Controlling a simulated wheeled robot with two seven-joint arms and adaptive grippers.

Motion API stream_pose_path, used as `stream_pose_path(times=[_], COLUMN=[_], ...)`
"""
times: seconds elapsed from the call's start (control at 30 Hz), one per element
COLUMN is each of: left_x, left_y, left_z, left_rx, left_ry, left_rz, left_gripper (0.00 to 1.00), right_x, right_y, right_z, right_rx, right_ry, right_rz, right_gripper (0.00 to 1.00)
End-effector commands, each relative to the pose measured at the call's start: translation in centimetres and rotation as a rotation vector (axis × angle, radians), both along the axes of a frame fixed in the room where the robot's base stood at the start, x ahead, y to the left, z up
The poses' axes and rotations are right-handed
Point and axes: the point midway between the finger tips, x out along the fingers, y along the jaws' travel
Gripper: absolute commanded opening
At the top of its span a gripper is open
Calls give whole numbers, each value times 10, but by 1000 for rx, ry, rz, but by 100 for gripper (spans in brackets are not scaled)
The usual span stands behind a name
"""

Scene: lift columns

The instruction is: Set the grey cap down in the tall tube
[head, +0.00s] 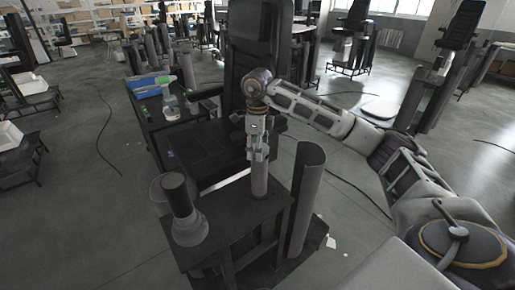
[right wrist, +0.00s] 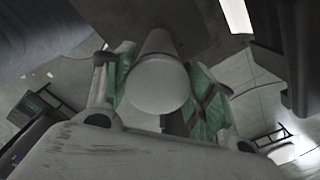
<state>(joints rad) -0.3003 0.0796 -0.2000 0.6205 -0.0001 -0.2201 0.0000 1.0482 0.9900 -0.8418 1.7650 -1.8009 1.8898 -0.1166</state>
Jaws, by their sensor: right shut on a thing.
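My right gripper (head: 258,156) points down over the small black table and is shut on the grey cap (head: 259,181), a light grey cylinder. The cap hangs upright below the fingers, over the table's right part; I cannot tell whether its lower end touches the top. In the right wrist view the cap (right wrist: 158,85) sits between the green-padded fingers (right wrist: 160,92), its round end facing the camera. The tall tube (head: 306,200), a dark grey upright cylinder, stands just right of the table, apart from the cap. My left gripper is not in view.
Behind is a dark cart (head: 175,125) with a spray bottle (head: 170,103). A large black column seat (head: 250,60) stands behind my gripper.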

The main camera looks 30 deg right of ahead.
Motion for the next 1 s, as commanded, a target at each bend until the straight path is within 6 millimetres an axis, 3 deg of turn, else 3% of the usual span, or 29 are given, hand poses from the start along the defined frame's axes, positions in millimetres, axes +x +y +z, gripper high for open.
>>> stream_pose_path(times=[1.0], left_x=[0], left_y=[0], left_z=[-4], left_rx=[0], left_ry=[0], left_rz=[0], left_gripper=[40], right_x=[0], right_y=[0], right_z=[-5], right_rx=[0], right_ry=[0], right_rz=[0], right_gripper=[33])
